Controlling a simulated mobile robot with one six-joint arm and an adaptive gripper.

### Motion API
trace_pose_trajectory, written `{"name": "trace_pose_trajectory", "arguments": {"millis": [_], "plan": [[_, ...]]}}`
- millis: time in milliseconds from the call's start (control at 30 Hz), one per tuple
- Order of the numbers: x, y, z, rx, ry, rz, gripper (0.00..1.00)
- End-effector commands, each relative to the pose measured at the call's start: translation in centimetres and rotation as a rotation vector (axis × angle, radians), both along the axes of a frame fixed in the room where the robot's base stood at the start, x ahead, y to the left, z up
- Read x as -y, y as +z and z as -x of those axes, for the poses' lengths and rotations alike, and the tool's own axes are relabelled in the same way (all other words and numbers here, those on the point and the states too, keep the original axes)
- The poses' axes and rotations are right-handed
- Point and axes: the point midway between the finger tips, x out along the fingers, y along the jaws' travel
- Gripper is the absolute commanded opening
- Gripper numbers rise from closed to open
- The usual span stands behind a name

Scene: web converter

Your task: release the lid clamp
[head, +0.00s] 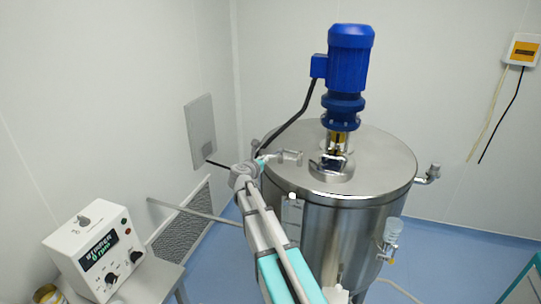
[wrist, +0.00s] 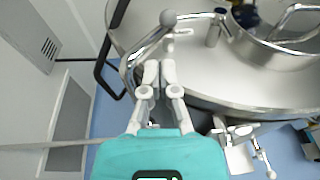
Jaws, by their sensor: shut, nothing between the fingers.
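The steel mixing tank's round lid (head: 385,160) also shows in the wrist view (wrist: 200,75). A bent metal lever with a rounded end (wrist: 168,19) lies at the lid's left edge in the wrist view, and a short crosspiece shows beside it. I take this to be the lid clamp, but cannot be certain. My gripper (wrist: 160,68) has its white fingers together, with nothing seen between them. The fingertips are just short of the rounded end, over the lid edge. I cannot tell whether they touch it. In the head view my gripper (head: 270,159) is small at the lid's left rim.
A blue motor (head: 347,70) stands on the lid beside a round hatch (head: 331,165). A black cable (head: 297,115) runs down behind my gripper. A white control box (head: 95,250) is at lower left. A fitting (wrist: 238,130) hangs below the rim.

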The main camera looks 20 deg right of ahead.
Motion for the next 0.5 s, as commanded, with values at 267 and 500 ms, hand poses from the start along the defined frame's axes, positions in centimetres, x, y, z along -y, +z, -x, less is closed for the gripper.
{"name": "trace_pose_trajectory", "arguments": {"millis": [267, 500], "plan": [[-2.0, 0.6, 1.7, 0.001, 0.0, -0.001, 0.0], [-2.2, 0.6, 1.8, 0.001, -0.001, -0.001, 0.0]]}}
